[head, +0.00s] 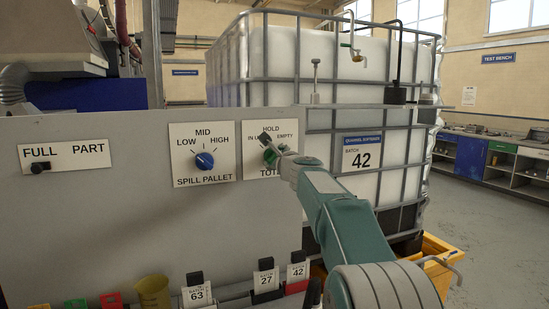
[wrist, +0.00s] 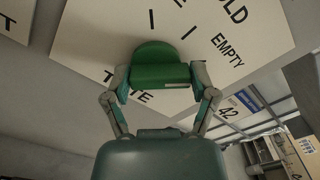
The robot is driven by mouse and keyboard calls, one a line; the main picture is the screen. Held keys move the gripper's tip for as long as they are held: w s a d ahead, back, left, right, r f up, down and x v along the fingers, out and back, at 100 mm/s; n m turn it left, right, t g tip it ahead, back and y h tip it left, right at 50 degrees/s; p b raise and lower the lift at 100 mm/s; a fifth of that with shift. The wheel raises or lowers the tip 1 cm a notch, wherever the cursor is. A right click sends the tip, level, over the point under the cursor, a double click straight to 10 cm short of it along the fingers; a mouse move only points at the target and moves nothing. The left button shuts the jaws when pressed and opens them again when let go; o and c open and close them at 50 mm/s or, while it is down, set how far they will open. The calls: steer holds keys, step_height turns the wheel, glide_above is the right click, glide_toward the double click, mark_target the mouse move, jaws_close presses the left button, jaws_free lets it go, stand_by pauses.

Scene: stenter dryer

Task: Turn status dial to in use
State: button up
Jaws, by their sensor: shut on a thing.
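The status dial is a green knob (head: 269,157) on a white plate (head: 290,131) lettered HOLD, IN USE, EMPTY and TOTE, partly covered by my gripper in the head view. The green knob (wrist: 158,62) is clear in the wrist view, with HOLD and EMPTY to its upper right and right. My gripper (wrist: 160,78) has one finger on each side of the knob and is shut on it. In the head view my gripper (head: 271,147) reaches the plate from the lower right. I cannot tell which label the knob points to.
Left of it is a blue SPILL PALLET dial (head: 205,160) and a FULL/PART slider (head: 40,167). A caged white tote (head: 380,150) stands behind the panel. Open floor lies at the right.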

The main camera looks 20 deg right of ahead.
steer(key=shift+f+n, duration=0.1)
steer(key=shift+n, duration=0.3)
steer(key=n, duration=0.3)
steer(key=shift+a+n, duration=0.15)
steer(key=shift+n, duration=0.25)
steer(key=n, duration=0.4)
steer(key=shift+w+a+f, duration=0.1)
steer(key=shift+f, duration=0.05)
steer(key=n, duration=0.5)
steer(key=shift+f, duration=0.2)
steer(key=n, duration=0.4)
steer(key=shift+f, duration=0.1)
steer(key=shift+n, duration=0.3)
steer(key=o, duration=1)
steer(key=shift+a, duration=0.1)
steer(key=shift+o, duration=0.2)
steer(key=shift+r, duration=0.2)
